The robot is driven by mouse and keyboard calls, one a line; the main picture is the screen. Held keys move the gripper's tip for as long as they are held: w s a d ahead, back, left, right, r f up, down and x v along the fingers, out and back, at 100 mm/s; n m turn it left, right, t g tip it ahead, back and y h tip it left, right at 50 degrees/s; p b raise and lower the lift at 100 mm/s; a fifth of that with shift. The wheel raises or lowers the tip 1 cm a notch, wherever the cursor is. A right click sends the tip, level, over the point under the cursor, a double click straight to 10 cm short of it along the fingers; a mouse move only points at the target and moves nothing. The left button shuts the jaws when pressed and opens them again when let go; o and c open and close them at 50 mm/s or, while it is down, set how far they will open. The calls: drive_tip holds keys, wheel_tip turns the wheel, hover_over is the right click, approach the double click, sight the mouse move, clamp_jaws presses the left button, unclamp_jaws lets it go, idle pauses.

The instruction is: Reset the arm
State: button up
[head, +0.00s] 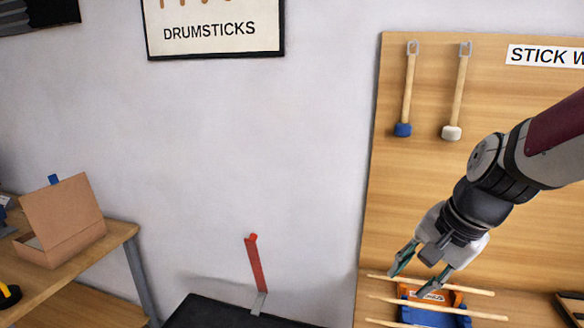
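My arm comes in from the right edge and reaches down to the left, in front of a wooden panel. My gripper (411,282) is at its end, with two fingers spread apart and nothing visible between them. It points down toward several light wooden sticks (462,312) at the bottom of the view. The sticks lie across or above an orange and blue holder (450,298). I cannot tell how far the fingertips are from the sticks.
Two mallets, one blue-headed (403,129) and one white-headed (452,132), hang on the panel (420,200). An open cardboard box (68,228) stands on a wooden table (112,240) at left. A red lever (255,265) rises from a black surface (215,313) at bottom centre.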

drive_tip(key=s+a+r+n+t+h, duration=0.1)
drive_tip(key=s+r+n, duration=0.2)
drive_tip(key=s+n, duration=0.2)
drive_tip(key=s+a+r+n+h, duration=0.1)
drive_tip(key=s+r+n, duration=0.3)
drive_tip(key=s, duration=0.6)
drive_tip(key=shift+s+n+t, duration=0.15)
drive_tip(key=shift+n+t, duration=0.25)
drive_tip(key=shift+n, duration=0.2)
